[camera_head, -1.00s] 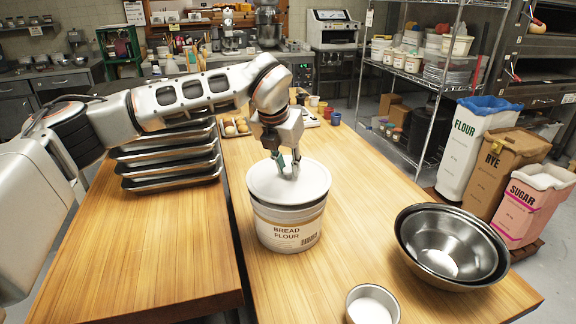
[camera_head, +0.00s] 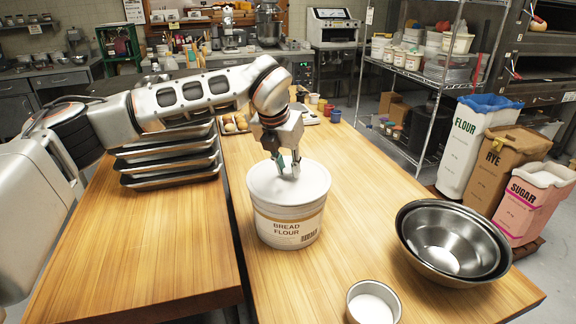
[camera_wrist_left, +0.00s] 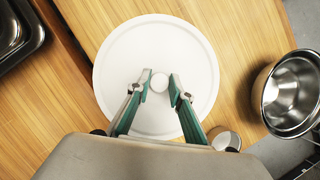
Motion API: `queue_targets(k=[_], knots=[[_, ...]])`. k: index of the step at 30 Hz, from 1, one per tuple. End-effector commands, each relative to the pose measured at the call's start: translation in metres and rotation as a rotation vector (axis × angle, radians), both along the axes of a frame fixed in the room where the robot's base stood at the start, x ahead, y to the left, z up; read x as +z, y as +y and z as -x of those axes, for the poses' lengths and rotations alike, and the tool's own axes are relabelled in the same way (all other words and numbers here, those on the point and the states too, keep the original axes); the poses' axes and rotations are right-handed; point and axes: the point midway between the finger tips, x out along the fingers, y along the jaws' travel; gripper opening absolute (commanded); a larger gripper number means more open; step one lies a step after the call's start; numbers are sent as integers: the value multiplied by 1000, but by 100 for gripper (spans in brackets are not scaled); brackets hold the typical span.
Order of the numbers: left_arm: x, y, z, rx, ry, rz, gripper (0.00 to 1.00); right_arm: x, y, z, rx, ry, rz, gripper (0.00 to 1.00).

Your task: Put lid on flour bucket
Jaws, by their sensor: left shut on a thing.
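The white bucket (camera_head: 287,236) labelled "BREAD FLOUR" stands upright on the wooden table. The round white lid (camera_head: 264,186) lies level on top of the bucket, covering its mouth; I see no clear gap at the rim in the head view. My left gripper (camera_head: 288,172) points down from above and is shut on the lid's small knob. In the left wrist view the lid (camera_wrist_left: 140,45) hides the bucket beneath it, and the knob (camera_wrist_left: 159,83) sits between the fingertips. My right gripper is not in view.
Nested steel bowls (camera_head: 448,240) stand on the table at the right. A small round tin (camera_head: 373,303) with white contents stands near the front. Stacked dark trays (camera_head: 170,180) are at the left. Bare wood lies around the bucket.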

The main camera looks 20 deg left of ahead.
Motion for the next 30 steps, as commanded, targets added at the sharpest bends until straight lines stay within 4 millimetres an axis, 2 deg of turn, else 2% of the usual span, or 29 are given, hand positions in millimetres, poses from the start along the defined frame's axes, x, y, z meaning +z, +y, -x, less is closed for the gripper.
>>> queue_targets(k=[9,10,12,19,21,30], knots=[[-3,0,0,0,0,0,0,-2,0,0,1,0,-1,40],[-3,0,0,0,0,0,28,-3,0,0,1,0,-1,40],[-3,0,0,0,0,0,40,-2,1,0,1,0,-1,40],[-3,0,0,0,0,0,40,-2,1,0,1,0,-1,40],[-4,0,0,0,1,0,51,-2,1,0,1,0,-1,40],[-3,0,0,0,0,0,51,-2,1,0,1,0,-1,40]])
